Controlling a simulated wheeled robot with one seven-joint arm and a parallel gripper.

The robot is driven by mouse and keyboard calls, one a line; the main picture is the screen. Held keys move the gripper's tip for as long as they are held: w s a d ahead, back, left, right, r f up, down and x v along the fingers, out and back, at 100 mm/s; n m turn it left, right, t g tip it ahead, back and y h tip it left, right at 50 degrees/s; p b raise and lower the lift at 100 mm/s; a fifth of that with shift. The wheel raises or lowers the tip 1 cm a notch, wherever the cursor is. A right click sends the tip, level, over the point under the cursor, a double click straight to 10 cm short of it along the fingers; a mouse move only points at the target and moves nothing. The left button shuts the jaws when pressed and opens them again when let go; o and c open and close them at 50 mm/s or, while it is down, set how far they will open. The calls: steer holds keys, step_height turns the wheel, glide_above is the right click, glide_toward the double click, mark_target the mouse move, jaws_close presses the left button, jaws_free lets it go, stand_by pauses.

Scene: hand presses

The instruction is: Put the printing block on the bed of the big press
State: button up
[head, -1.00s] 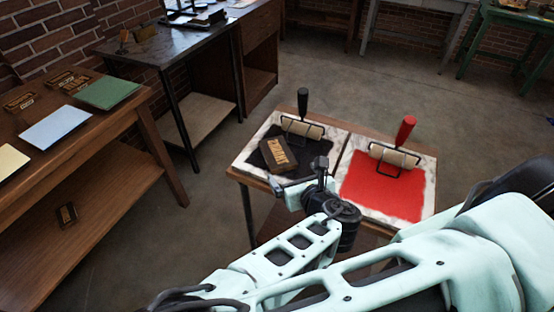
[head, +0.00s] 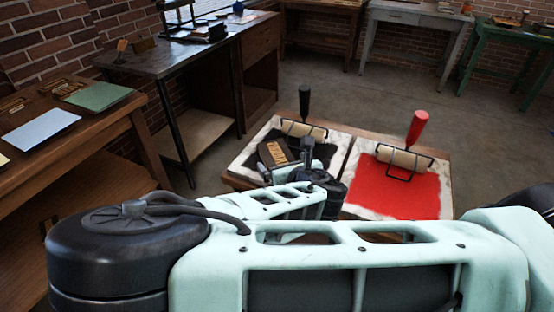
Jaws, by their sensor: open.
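A dark printing block (head: 275,153) with tan raised lettering lies on the black-inked slab (head: 245,160) of the small table. My gripper (head: 284,170) is open and empty, just in front of the block. My arm and the gripper's own body hide part of the near side of the block and slab, so I cannot tell whether they touch. A black-framed press (head: 178,14) stands on the dark bench at the top, cut off by the picture edge; its bed is not clear and I cannot tell whether it is the big press.
A black-handled roller (head: 304,128) lies behind the block. A red-handled roller (head: 404,158) rests on the red-inked slab (head: 395,195) at right. At left a wooden table (head: 140,108) holds paper sheets and small blocks. Open floor (head: 360,105) lies beyond the small table.

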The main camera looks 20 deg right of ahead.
mark_target(278, 156)
steer(key=p+x, duration=0.1)
steer(key=x, duration=0.4)
steer(key=shift+d+r, duration=0.1)
steer(key=c, duration=1.4)
steer(key=shift+r, duration=0.1)
